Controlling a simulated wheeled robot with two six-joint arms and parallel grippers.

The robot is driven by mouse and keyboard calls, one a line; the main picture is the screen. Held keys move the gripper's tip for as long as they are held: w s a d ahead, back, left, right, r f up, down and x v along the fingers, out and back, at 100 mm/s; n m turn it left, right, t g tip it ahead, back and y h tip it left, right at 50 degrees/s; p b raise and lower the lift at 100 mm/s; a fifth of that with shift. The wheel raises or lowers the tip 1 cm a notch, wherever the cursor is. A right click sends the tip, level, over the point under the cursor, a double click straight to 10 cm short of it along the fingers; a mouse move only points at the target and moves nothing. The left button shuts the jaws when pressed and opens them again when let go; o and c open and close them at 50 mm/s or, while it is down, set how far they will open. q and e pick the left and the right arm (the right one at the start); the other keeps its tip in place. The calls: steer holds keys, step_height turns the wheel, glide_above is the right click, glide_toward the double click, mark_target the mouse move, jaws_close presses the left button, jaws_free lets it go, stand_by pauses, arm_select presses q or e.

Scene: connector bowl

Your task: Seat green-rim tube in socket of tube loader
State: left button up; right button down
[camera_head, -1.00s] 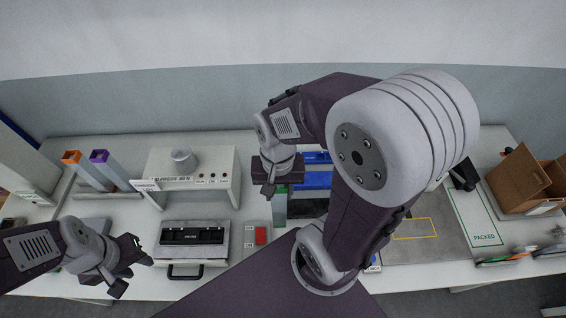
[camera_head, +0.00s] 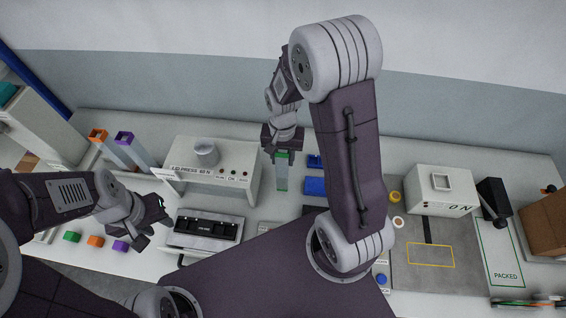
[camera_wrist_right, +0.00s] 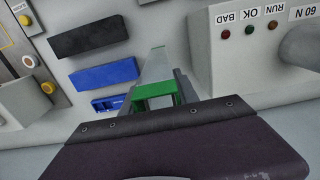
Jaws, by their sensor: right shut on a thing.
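The green-rim tube (camera_head: 282,172) is a grey square tube with green at its ends. It hangs roughly upright below my right gripper (camera_head: 283,151), which is shut on its upper end. In the right wrist view the green rim (camera_wrist_right: 156,98) is close to the jaw and the body stretches away. The tube loader (camera_head: 92,160) is at the left of the bench, with an orange-rim tube (camera_head: 98,136) and a purple-rim tube (camera_head: 124,139) leaning in it. Its free socket cannot be made out. My left gripper (camera_head: 157,216) appears open and empty, in front of the loader.
The lid press (camera_head: 215,172) stands between the loader and the held tube. A black-slotted case (camera_head: 208,229) lies in front of it. Green (camera_head: 72,236), orange (camera_head: 95,241) and purple (camera_head: 120,246) blocks sit front left.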

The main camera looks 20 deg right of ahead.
steer(key=shift+s+a+f, duration=0.1)
steer(key=shift+s+a, duration=0.05)
steer(key=shift+s, duration=0.1)
step_height(320, 180, down, 4)
steer(key=shift+w+r+p, duration=0.1)
steer(key=shift+w+p, duration=0.05)
steer(key=shift+p, duration=0.3)
steer(key=shift+w, duration=0.2)
steer(key=shift+s+f, duration=0.2)
steer(key=shift+s, duration=0.05)
steer(key=c, duration=1.2)
jaws_free()
steer(key=shift+c, duration=0.2)
steer(key=o, duration=0.3)
arm_select(q)
steer(key=shift+s+r, duration=0.2)
steer(key=shift+r, duration=0.2)
arm_select(e)
steer(key=shift+w, duration=0.1)
